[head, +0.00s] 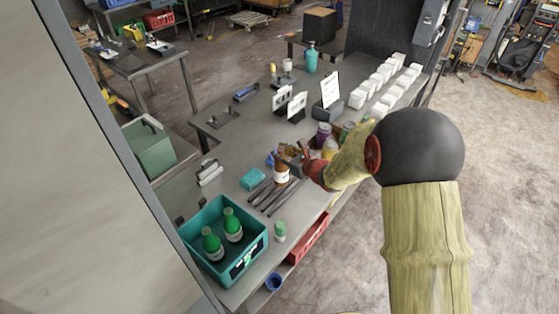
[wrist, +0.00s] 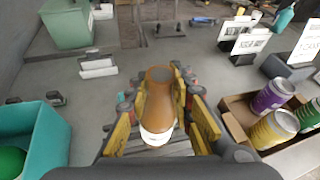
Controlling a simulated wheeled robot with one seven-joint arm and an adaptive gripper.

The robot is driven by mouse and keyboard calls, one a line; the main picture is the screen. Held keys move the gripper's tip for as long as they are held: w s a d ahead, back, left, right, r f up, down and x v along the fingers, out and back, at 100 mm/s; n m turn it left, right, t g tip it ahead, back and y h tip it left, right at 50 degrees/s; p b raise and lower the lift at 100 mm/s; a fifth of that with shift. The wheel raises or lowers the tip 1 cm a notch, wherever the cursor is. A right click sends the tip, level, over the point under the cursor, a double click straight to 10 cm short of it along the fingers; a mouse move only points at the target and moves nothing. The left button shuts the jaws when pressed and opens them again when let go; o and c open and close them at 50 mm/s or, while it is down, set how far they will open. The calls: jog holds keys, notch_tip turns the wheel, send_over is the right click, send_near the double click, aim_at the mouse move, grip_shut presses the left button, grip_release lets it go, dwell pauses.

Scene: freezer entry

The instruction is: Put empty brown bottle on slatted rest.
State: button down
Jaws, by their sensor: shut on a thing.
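A brown bottle (wrist: 157,102) with a white label stands between the yellow fingers of my gripper (wrist: 160,108) in the wrist view. My gripper is shut on it. In the head view the bottle (head: 281,174) shows below and left of my gripper (head: 290,160), and it looks upright. The slatted rest, a set of dark parallel bars (head: 272,197), lies on the grey bench right under the bottle. In the wrist view the slats (wrist: 150,146) show partly below the bottle. I cannot tell whether the bottle's base touches them.
A teal crate (head: 262,247) with green bottles stands left front of the slats. A small teal block (head: 253,179) lies beside them. A cardboard box (wrist: 239,112) with purple and yellow cans stands to the right. Sign holders (head: 297,106) and white boxes stand farther back.

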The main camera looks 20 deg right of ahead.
jog(key=shift+w+a+f, duration=0.1)
jog(key=shift+w+f, duration=0.65)
jog(key=shift+f, duration=1.6)
jog(key=shift+f, duration=0.2)
jog(key=c, duration=1.6)
grip_release()
jog(key=shift+o, duration=0.2)
jog(key=shift+r, duration=0.15)
